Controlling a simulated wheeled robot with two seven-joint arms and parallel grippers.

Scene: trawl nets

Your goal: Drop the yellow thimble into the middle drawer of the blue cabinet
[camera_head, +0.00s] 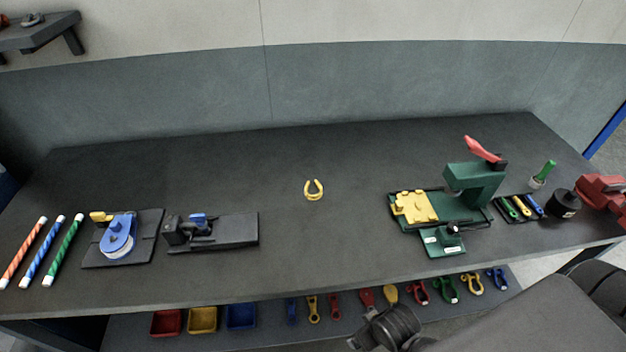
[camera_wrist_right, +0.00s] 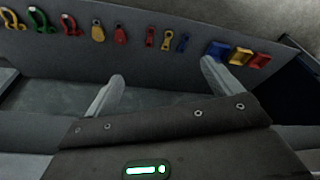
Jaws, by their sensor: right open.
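The yellow thimble (camera_head: 314,190) is a small open horseshoe-shaped ring lying on the middle of the dark workbench (camera_head: 330,245), with its gap facing the back. My right gripper (camera_wrist_right: 160,86) shows in the right wrist view with its two fingers spread wide and nothing between them. It faces the shelf under the bench, apart from the thimble. My left gripper is in neither view. No drawers are visible, and I cannot make out the blue cabinet.
Striped rods (camera_head: 42,252), a blue reel device (camera_head: 118,236) and a grey clamp (camera_head: 212,232) lie left. A green press (camera_head: 470,186) with a yellow plate stands right. The lower shelf (camera_wrist_right: 150,45) holds coloured bins and shackles. The bench around the thimble is clear.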

